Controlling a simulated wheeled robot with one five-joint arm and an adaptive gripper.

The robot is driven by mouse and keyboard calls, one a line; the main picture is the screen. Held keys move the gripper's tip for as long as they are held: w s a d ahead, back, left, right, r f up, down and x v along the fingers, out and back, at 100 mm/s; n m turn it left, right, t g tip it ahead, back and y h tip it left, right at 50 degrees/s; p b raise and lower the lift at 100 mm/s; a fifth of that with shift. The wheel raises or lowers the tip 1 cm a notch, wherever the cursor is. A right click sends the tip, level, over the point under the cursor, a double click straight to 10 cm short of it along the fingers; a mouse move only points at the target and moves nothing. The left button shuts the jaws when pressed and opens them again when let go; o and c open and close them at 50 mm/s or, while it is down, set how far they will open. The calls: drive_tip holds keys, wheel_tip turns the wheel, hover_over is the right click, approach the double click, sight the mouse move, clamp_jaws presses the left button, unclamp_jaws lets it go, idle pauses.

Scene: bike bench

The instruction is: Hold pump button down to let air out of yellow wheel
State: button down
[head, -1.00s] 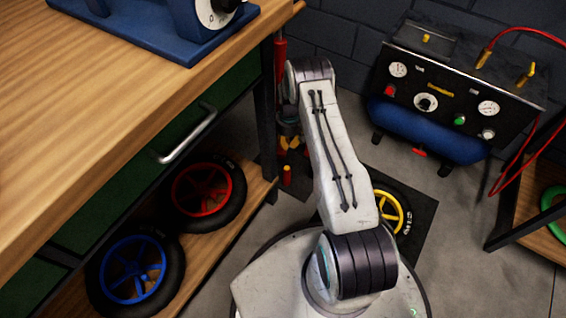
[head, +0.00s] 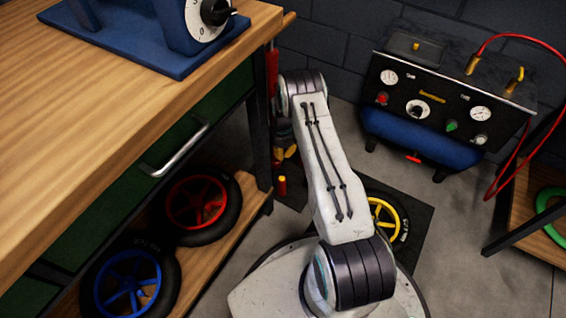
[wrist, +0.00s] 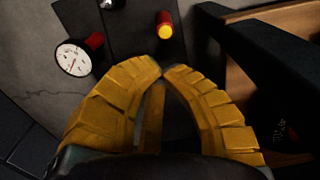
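The yellow wheel (head: 383,218) lies on a dark mat on the floor, partly hidden behind my arm. A small red post with a yellow top, which looks like the pump button (head: 282,186), stands left of my arm by the bench leg. In the wrist view the button (wrist: 165,26) is just beyond my fingertips, with a visible gap. My gripper (wrist: 164,72) has its yellow fingers meeting at the tips, with nothing seen held. A white-faced gauge (wrist: 73,58) with a red part behind it is left of the fingers.
The wooden bench (head: 100,110) is at left, with red (head: 197,205) and blue (head: 128,284) wheels on its lower shelf. A control panel with a blue tank (head: 425,140) stands against the wall. A wooden shelf with a green ring (head: 550,205) is at right.

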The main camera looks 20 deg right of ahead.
sight(282, 179)
wheel_tip(282, 179, down, 13)
drive_tip(key=b, duration=0.6)
drive_tip(key=shift+f, duration=0.1)
